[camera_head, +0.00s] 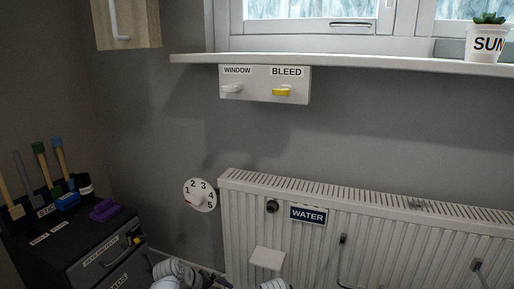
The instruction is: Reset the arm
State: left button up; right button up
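White rounded parts of my own arms show at the bottom edge, left of centre and near the centre. Nothing held is visible.
A white radiator (400,235) with a WATER label (308,214) fills the lower right. A numbered dial (199,195) sits left of it. A dark drawer cabinet (75,240) with tools stands at lower left. A WINDOW/BLEED switch box (264,84) hangs under the sill (350,62), with a potted plant (487,40) above.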

pick_arm(q)
jog(key=s+a+f+m+g+y, duration=0.3)
jog(key=s+a+m+g+y, duration=0.15)
jog(key=s+m, duration=0.35)
jog(key=s+d+r+m+y+p, duration=0.25)
jog(key=s+d+r+p, duration=0.35)
jog(key=d+r+p, duration=0.4)
notch_tip(320, 180, up, 36)
jog(key=d+p, duration=0.1)
jog(key=p, duration=3.5)
jog(key=shift+s+f+h, duration=0.15)
jog(key=shift+f+h, duration=0.05)
jog(key=shift+h, duration=0.1)
